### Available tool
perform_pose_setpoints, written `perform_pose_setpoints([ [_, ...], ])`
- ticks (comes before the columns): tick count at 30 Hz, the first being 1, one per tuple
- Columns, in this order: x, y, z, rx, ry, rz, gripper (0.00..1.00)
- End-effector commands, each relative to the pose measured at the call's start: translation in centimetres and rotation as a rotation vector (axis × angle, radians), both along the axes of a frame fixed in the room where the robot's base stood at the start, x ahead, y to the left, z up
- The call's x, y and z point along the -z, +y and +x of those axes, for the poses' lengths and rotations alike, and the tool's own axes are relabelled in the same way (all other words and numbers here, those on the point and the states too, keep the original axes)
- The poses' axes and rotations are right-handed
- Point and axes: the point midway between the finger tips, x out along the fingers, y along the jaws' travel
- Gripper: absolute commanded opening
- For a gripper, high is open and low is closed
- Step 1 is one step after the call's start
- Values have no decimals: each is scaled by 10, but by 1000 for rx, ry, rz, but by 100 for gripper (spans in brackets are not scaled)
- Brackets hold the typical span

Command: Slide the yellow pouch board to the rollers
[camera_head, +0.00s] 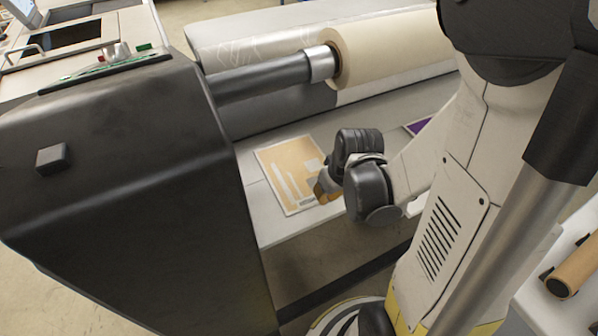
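The yellow pouch board (275,163), a pale orange-yellow sheet with white and grey marks, lies flat on the light grey feed table (253,197) of the laminator. My gripper (322,188) is at the board's right part, low over it; part of it is hidden behind my dark wrist. I cannot tell whether it touches the board or how far its fingers are apart. Behind the board a grey metal shaft (262,77) carries a large cream roll (390,43). The nip of the rollers is not clearly visible.
A purple sheet (417,125) lies on the table to the right, partly hidden by my arm. The laminator's black side housing (130,190) stands close on the left. Bare table lies in front of the board. A brown roll (575,268) shows at the lower right.

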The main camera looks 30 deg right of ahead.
Motion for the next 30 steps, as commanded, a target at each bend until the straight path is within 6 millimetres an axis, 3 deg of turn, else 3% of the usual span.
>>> perform_pose_setpoints([
  [30,21,0,0,0,0,0,0],
])
